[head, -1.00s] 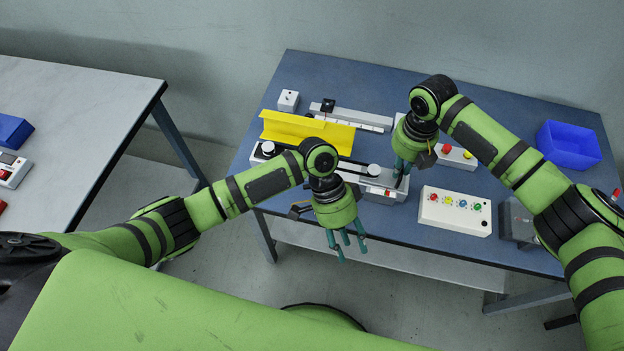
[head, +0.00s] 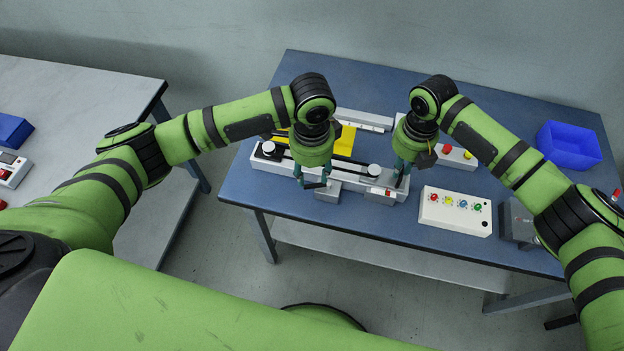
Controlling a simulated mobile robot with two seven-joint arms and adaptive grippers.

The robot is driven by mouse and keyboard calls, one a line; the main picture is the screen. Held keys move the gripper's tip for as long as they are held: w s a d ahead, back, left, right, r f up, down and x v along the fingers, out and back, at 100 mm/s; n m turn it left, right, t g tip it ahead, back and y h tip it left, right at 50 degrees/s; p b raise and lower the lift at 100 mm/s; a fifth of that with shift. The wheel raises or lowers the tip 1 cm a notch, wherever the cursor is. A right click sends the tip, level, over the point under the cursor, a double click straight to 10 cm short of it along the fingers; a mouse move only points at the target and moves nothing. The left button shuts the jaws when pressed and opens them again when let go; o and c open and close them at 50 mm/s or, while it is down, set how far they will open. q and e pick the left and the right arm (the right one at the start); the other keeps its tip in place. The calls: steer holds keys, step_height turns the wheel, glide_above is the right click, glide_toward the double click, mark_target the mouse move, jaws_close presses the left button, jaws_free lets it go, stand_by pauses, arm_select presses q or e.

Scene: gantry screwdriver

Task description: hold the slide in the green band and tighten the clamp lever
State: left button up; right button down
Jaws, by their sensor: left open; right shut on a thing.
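A long grey rail unit (head: 350,187) lies along the front of the blue table, with white round caps (head: 374,170) near its ends. A small red mark (head: 388,193) shows near its right end. My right gripper (head: 401,180) is shut on a part at that end; the fingers hide it, so I cannot tell whether it is the slide or the clamp lever. My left gripper (head: 313,184) is open, pointing down over the rail, beside a grey block (head: 329,190) at its front. Contact there is unclear. No green band is discernible.
A yellow angled cover (head: 346,140), partly hidden by my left arm, stands behind the rail. A white box with coloured buttons (head: 455,211) lies right of it. A blue bin (head: 569,145) is at the far right. Bare tabletop (head: 500,120) shows at the back right.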

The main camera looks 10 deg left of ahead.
mark_target(312, 186)
arm_select(q)
step_height(312, 186, down, 5)
stand_by(0.3)
jaws_close()
